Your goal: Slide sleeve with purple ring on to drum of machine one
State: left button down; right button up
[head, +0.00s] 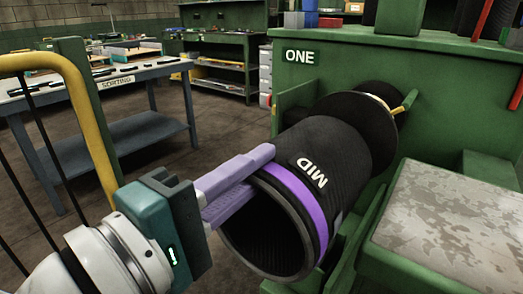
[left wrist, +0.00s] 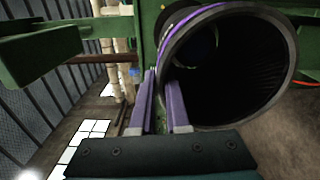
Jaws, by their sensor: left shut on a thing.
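The black sleeve (head: 340,150) is marked MID and has a purple ring (head: 303,200) near its open end. It lies roughly level in front of machine one (head: 430,85), its far end against or over the dark drum (head: 365,112); how far it covers the drum is hidden. My left gripper (head: 260,170) is shut on the sleeve's near rim at its left side, its lilac fingers pinching the wall. The left wrist view shows the fingers (left wrist: 164,88) at the rim of the sleeve (left wrist: 281,50), whose opening is dark. My right gripper is out of view.
A worn grey-topped block (head: 450,225) stands right of the sleeve. A yellow rail (head: 90,110) rises at left. The sorting table (head: 150,72) is behind it; the floor between is clear.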

aim_at(297, 137)
pick_arm(q)
jog(key=shift+x, duration=1.35)
jog(key=shift+b+x, duration=0.45)
jog(key=shift+x, duration=2.15)
jog(key=shift+d+r, duration=0.1)
jog(key=shift+d, duration=0.05)
jog(key=shift+f+b, duration=0.9)
jog(key=c, duration=0.8)
grip_release()
jog(key=shift+c, duration=0.2)
jog(key=shift+o, duration=0.2)
jog(key=shift+f, duration=0.25)
